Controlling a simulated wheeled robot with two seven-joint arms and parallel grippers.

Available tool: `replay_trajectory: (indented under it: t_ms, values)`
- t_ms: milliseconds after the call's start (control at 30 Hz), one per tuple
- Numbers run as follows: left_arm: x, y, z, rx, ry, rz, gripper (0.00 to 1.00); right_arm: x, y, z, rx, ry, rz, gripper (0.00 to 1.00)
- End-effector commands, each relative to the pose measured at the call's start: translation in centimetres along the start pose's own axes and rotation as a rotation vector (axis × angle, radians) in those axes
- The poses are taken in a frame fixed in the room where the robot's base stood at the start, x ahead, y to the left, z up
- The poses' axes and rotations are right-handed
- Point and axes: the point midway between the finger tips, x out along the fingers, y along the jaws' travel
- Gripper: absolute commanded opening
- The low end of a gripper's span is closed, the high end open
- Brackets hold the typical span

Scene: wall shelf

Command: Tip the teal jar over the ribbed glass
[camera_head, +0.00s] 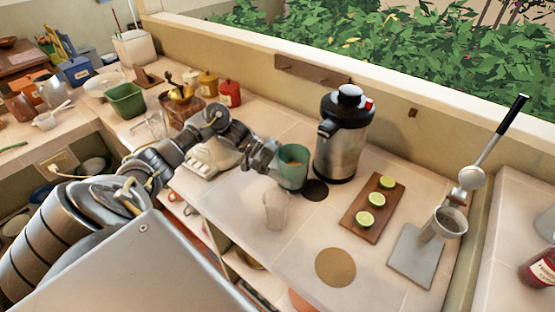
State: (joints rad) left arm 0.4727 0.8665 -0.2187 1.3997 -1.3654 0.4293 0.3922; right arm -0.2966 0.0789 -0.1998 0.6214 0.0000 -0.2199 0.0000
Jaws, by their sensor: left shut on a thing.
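The teal jar (293,180) is in the head view, right of the picture's middle line. My left gripper (273,164) is shut on its left side, and the jar looks upright or nearly so. A brownish content shows inside its mouth. A clear ribbed glass (275,211) stands on the counter just below the jar in the picture. The jar's lower edge is close above the glass's rim; I cannot tell the exact gap. My right gripper is not in view.
A steel dispenser (342,138) stands close behind the jar, with a dark round coaster (315,190) in front. A wooden board (373,206) holds lime halves. A round cork mat (335,267) and a lever press (443,228) are to the right. Counter is free around the glass's right.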

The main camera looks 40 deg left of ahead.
Motion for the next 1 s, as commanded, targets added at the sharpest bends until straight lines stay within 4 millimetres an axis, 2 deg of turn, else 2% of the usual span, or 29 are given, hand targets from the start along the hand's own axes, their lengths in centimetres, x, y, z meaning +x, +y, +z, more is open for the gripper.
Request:
replay_trajectory:
  t_ms: [267,1000]
  values:
    - [0.5,-0.2,-0.6,0.024,0.003,-0.004,0.36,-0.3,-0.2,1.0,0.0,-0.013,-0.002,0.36]
    - [-0.6,1.4,-2.2,0.338,0.005,-0.138,0.36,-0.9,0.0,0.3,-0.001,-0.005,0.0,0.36]
